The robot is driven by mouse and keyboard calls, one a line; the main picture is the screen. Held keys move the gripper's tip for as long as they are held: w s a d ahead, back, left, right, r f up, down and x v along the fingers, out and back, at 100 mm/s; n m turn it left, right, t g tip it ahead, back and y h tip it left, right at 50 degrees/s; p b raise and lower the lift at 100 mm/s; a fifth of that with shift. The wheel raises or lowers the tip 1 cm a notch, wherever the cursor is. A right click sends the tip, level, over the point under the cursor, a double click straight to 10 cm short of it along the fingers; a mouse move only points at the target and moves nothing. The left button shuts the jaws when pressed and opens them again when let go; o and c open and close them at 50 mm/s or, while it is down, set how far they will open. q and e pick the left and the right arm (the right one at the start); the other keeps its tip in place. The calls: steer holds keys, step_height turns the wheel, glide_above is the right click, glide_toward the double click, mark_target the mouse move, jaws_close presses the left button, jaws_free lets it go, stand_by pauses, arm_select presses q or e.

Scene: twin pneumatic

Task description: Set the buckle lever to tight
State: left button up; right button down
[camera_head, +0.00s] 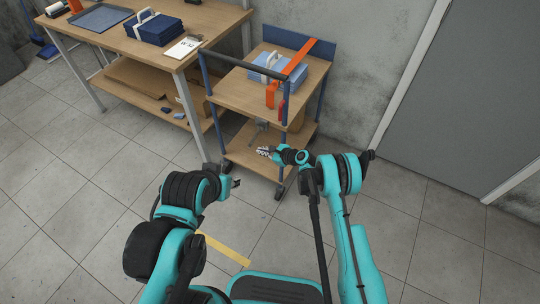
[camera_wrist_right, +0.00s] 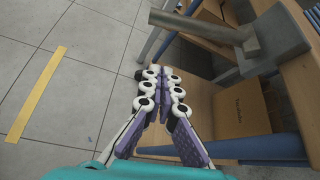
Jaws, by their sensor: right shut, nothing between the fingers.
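A blue case (camera_head: 291,73) with a white handle sits on the cart's top shelf. An orange strap (camera_head: 300,57) crosses it, and an orange piece (camera_head: 271,94) stands at its front edge. I cannot tell for sure which part is the buckle lever or how it is set. My right gripper (camera_head: 264,152) is shut and empty, low in front of the cart and below the top shelf. Its closed fingers (camera_wrist_right: 160,92) also show in the right wrist view. My left gripper (camera_head: 236,183) is further left, apart from the cart; its fingers are too small to read.
The cart's lower shelf (camera_head: 240,152) holds a cardboard box (camera_wrist_right: 240,108). A grey metal block with a bar (camera_wrist_right: 270,38) is close to the right fingers in the wrist view. A workbench (camera_head: 190,22) stands left, a grey door (camera_head: 460,100) right.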

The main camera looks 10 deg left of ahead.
mark_target(254, 138)
arm_select(q)
steer(key=shift+f, duration=0.3)
arm_select(e)
steer(key=shift+a+r, duration=0.6)
steer(key=shift+r, duration=0.2)
steer(key=shift+a+r, duration=0.55)
steer(key=shift+r, duration=0.2)
arm_select(q)
steer(key=shift+w, duration=0.1)
arm_select(e)
steer(key=shift+s, duration=0.1)
